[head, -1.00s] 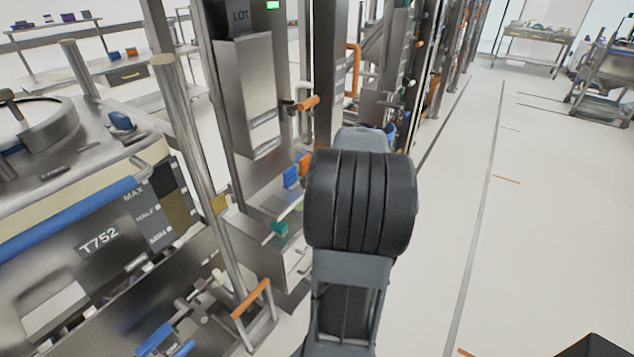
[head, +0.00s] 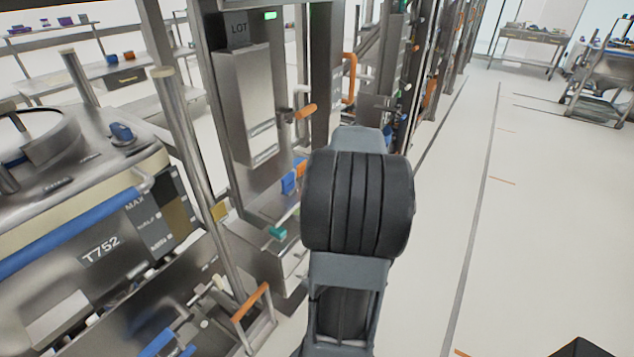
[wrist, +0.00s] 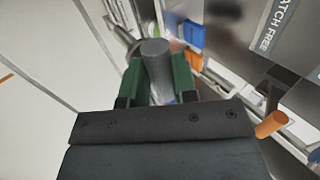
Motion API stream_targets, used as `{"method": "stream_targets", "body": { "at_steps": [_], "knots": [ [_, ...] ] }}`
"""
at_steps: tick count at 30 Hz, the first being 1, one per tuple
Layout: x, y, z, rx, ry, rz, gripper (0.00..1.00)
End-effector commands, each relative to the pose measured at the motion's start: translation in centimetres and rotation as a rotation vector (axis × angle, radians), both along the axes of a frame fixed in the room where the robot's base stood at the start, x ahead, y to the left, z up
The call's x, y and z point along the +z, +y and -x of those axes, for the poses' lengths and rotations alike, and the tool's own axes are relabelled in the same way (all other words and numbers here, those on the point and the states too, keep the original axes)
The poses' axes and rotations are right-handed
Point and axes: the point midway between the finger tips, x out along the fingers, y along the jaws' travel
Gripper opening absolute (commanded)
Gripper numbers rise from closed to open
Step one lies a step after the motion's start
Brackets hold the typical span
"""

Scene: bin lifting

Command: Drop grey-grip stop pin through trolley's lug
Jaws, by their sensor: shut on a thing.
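In the wrist view my gripper (wrist: 158,85) has two green fingers closed on the grey grip of the stop pin (wrist: 156,58). The pin's lower part is hidden behind the grip and fingers. In the head view my arm covers the gripper and the pin, so neither shows there. The trolley, marked T752 (head: 100,252), stands at the left with a blue handle bar. I cannot make out its lug for certain in either view.
A steel column with a LOT box (head: 247,100) stands ahead, with an orange handle (head: 305,111) on it. Blue (head: 288,183) and teal (head: 277,233) parts sit lower down. An orange-topped frame (head: 251,301) stands near the trolley.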

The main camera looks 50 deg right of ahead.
Motion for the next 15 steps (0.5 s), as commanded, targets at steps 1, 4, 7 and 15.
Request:
{"method": "stream_targets", "body": {
  "at_steps": [1,4,7,15],
  "knots": [
    [0.6,0.0,0.0,0.000,-0.001,0.001,0.00],
    [1.1,0.0,0.0,0.000,-0.001,0.001,0.00],
    [1.6,0.0,0.0,0.000,-0.001,0.002,0.00],
    [3.0,0.0,0.0,-0.001,-0.001,0.001,0.00]
  ]
}}
